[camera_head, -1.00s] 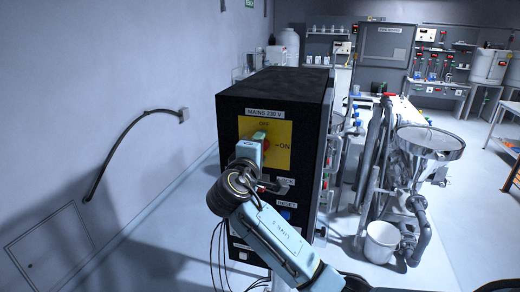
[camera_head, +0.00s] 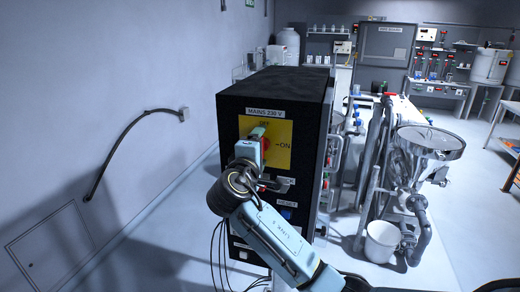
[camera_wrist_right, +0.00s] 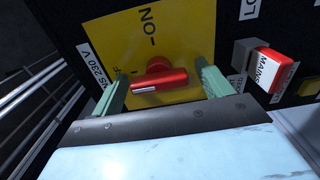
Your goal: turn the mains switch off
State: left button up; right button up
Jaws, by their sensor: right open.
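The black mains cabinet (camera_head: 285,82) has a yellow switch plate (camera_head: 284,130) under a "MAINS 230 V" label, with OFF at the top and ON at the right. The red switch handle (camera_wrist_right: 160,80) shows between my fingers in the right wrist view. Its white-marked end points left, towards the partly hidden OFF lettering; ON is at the top there. My right gripper (camera_wrist_right: 161,71) is open, with one green finger on each side of the handle. I cannot tell whether either touches it. In the head view the gripper (camera_head: 257,137) hides much of the switch. My left gripper is not in view.
A hopper (camera_head: 428,142) on a stand and a white bucket (camera_head: 381,242) are to the right. A cable (camera_head: 122,142) runs along the left wall. Floor shows left of the cabinet.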

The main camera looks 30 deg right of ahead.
jog(key=b+v, duration=0.3)
jog(key=v, duration=1)
jog(key=shift+a, duration=0.2)
jog(key=shift+s, duration=0.1)
